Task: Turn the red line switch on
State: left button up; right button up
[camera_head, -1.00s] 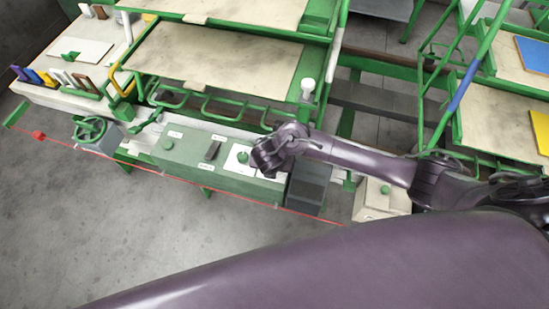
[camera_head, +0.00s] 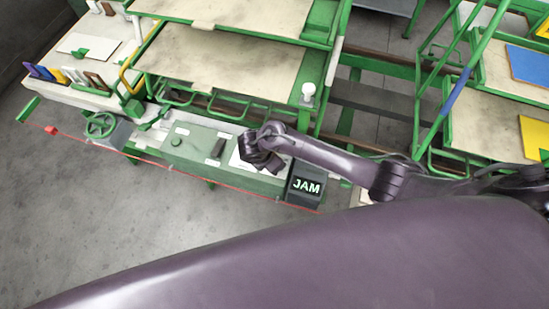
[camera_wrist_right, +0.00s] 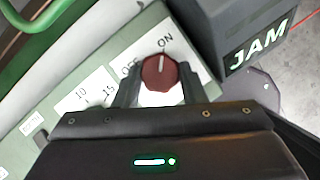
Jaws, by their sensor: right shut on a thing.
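The red line switch (camera_wrist_right: 159,72) is a round dark-red knob on a white plate with the labels OFF and ON, in the right wrist view. Its pale pointer mark is aimed up, toward ON. My right gripper (camera_wrist_right: 158,85) has one finger on each side of the knob and is shut on it. In the head view my right gripper (camera_head: 262,160) is over the right part of the green control panel (camera_head: 195,149) and hides the knob. My left gripper is not in view.
A dark box with a lit JAM sign (camera_head: 307,186) stands just right of the gripper. A dial with numbers (camera_wrist_right: 95,95) lies left of the switch.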

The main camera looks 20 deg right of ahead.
dwell(0.5)
jog(key=o, duration=1)
jog(key=shift+a, duration=0.1)
jog(key=v, duration=0.7)
jog(key=shift+a+r, duration=0.15)
jog(key=shift+r, duration=0.2)
